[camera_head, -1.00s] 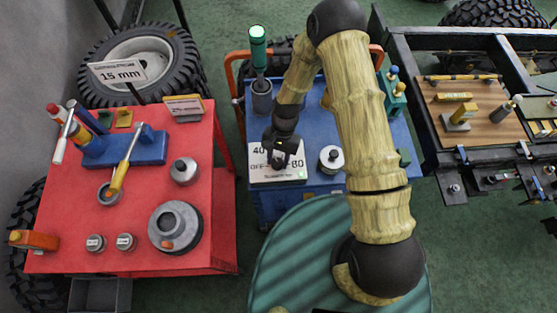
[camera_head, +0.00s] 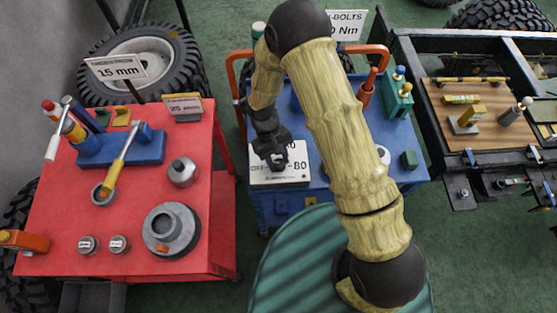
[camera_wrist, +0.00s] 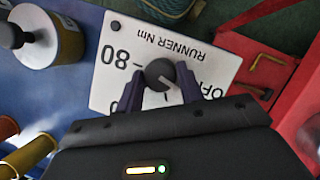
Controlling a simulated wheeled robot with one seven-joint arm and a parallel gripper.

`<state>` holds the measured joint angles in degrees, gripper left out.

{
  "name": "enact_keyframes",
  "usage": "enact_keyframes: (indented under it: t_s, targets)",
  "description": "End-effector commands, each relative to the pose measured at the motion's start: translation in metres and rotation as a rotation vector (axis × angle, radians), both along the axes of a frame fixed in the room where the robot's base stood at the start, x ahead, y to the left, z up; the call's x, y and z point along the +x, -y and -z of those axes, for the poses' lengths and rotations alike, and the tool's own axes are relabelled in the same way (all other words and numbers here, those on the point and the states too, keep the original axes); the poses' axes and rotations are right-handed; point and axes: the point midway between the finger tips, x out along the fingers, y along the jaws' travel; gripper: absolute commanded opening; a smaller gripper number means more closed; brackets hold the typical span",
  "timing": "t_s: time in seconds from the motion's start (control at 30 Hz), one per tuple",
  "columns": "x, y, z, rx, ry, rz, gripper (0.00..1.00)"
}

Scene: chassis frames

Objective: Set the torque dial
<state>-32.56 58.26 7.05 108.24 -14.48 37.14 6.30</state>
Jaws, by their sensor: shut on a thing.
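The torque dial is a dark round knob (camera_wrist: 158,72) on a white plate (camera_wrist: 118,47) printed with "OFF", "80" and "RUNNER Nm" in the wrist view. A pale pointer mark on the knob slants to the lower right, on the "OFF" side there. In the head view the plate (camera_head: 296,179) lies on the blue cart top, and part of its lettering is hidden. My gripper (camera_wrist: 160,88) is shut on the knob, one finger on each side. In the head view my gripper (camera_head: 278,160) reaches down onto the plate and mostly hides the knob.
A sign reading "-BOLTS" and "0 Nm" (camera_head: 347,25) stands behind the blue cart (camera_head: 322,178), partly hidden by my arm. A red table (camera_head: 150,215) with tools stands left. A chassis frame with a wooden board (camera_head: 485,138) is at right.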

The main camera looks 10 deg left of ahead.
Motion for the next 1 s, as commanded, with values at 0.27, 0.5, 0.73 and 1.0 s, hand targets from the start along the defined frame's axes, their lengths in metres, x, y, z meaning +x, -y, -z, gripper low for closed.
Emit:
enact_keyframes:
  t_s: [0.27,0.5,0.73,1.0]
  targets:
    - [-0.0006,-0.0014,0.0007,0.002,0.003,-0.183,0.14]
    - [-0.0006,-0.0013,0.0001,0.001,0.003,-0.251,0.14]
    - [-0.0006,-0.0012,-0.0002,0.001,0.002,-0.262,0.14]
    - [-0.0008,-0.0010,-0.0001,0.001,0.001,-0.261,0.51]
